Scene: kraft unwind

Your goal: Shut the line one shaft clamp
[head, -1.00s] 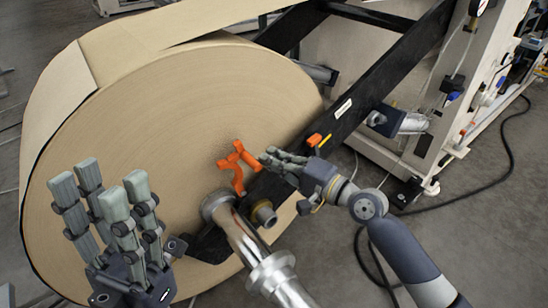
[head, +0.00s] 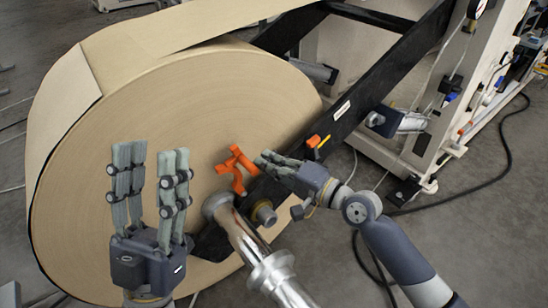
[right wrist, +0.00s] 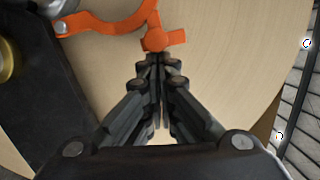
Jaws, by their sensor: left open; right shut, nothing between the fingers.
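The orange shaft clamp (head: 236,170) stands swung up at the end of the black arm (head: 350,115), in front of the paper roll's face. Its curved jaw and handle also show in the right wrist view (right wrist: 110,22). The metal shaft (head: 245,240) runs out of the roll below it. My right gripper (head: 262,160) is shut with nothing in it, its fingertips close by the clamp's right side. In the right wrist view its fingertips (right wrist: 158,62) lie just below the orange handle end; I cannot tell if they touch. My left gripper (head: 150,155) is open, fingers up, before the roll.
The big kraft paper roll (head: 150,110) fills the left. A brass-coloured round fitting (head: 264,213) sits beside the shaft. A small orange and yellow part (head: 316,142) sits on the black arm. A white machine frame (head: 400,155) stands right, with a black cable (head: 480,190) on the floor.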

